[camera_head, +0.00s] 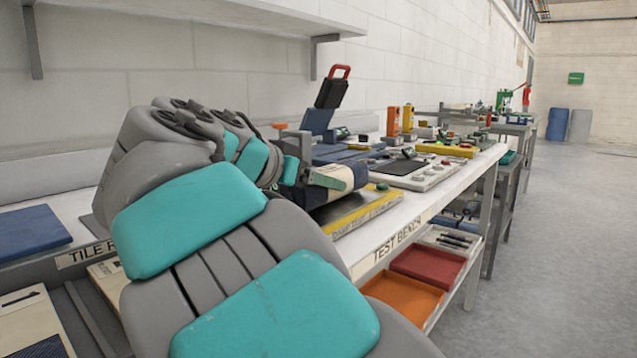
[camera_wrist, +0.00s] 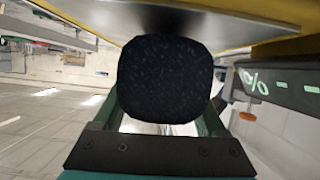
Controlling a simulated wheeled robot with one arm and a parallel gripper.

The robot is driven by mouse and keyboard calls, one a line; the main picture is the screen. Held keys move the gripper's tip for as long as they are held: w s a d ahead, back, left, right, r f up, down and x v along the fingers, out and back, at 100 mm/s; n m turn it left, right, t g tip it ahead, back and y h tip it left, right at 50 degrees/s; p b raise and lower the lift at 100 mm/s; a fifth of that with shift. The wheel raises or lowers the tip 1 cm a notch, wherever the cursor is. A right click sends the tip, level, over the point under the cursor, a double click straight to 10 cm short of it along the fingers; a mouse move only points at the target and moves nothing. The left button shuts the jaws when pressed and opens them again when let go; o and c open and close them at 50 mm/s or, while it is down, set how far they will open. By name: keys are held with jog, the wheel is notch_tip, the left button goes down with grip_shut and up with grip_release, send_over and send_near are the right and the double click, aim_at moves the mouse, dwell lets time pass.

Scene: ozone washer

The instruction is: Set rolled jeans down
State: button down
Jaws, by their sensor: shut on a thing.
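My gripper (camera_head: 318,178) is shut on the rolled jeans (camera_head: 358,176), a dark blue roll with a pale band around it. In the wrist view the roll's dark, rounded end (camera_wrist: 165,78) fills the space between the fingers. The roll is over a yellow-edged board (camera_head: 365,211) with lettering on its front, on the test bench (camera_head: 413,207). In the wrist view the roll meets the board's grey surface (camera_wrist: 80,15); I cannot tell whether it bears its weight. My arm hides part of the board.
A meter with a % display (camera_wrist: 285,88) is close beside the roll in the wrist view. Red (camera_head: 428,265) and orange (camera_head: 402,297) trays sit on a lower shelf. The aisle floor at right is clear.

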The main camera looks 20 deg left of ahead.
jog(key=shift+f, duration=0.15)
jog(key=shift+f, duration=0.1)
grip_release()
dwell(0.3)
jog(key=v, duration=1.2)
jog(key=shift+b, duration=0.4)
